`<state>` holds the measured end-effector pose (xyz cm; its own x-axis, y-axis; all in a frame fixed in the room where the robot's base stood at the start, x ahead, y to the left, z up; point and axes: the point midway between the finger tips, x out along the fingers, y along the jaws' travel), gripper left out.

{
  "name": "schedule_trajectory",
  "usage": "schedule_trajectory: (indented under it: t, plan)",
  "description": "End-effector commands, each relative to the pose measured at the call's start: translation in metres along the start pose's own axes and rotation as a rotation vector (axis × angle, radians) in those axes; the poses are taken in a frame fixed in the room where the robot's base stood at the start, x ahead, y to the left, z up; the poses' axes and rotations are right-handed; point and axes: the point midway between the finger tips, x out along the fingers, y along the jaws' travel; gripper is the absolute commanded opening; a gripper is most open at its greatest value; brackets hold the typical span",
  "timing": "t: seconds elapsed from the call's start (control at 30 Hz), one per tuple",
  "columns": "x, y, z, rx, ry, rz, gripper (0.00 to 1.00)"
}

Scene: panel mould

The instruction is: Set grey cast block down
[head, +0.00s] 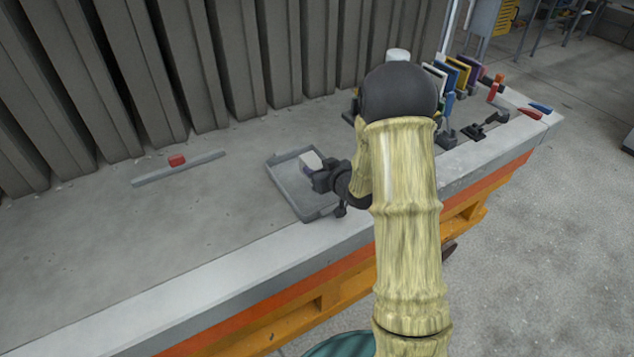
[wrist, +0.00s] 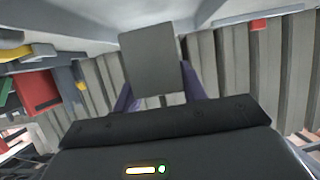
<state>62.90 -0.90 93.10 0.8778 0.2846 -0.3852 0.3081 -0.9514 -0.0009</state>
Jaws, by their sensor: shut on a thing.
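The grey cast block (wrist: 152,60) is held between the two purple-tinted fingers of my gripper (wrist: 155,95) in the wrist view, where its flat grey face shows. In the head view the block (head: 310,160) looks pale and small at the end of my gripper (head: 316,174). It is over a shallow grey tray (head: 283,185) on the bench. Whether the block touches the tray floor or hangs above it, I cannot tell. My gripper is shut on the block, and my arm hides the area right of the tray.
A grey bar (head: 195,165) with a red block (head: 177,160) lies on the bench to the left. Several coloured panels (head: 455,75) and small tools (head: 495,120) stand to the right, beyond my arm. Ribbed panels line the back. The bench (head: 130,240) is clear at the front left.

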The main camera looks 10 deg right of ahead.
Motion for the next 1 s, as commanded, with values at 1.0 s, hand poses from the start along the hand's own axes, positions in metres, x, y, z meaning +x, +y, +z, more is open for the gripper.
schedule_trajectory:
  t: [1.0]
  plan:
    - [0.020, -0.001, 0.046, -0.002, 0.004, -0.001, 0.11]
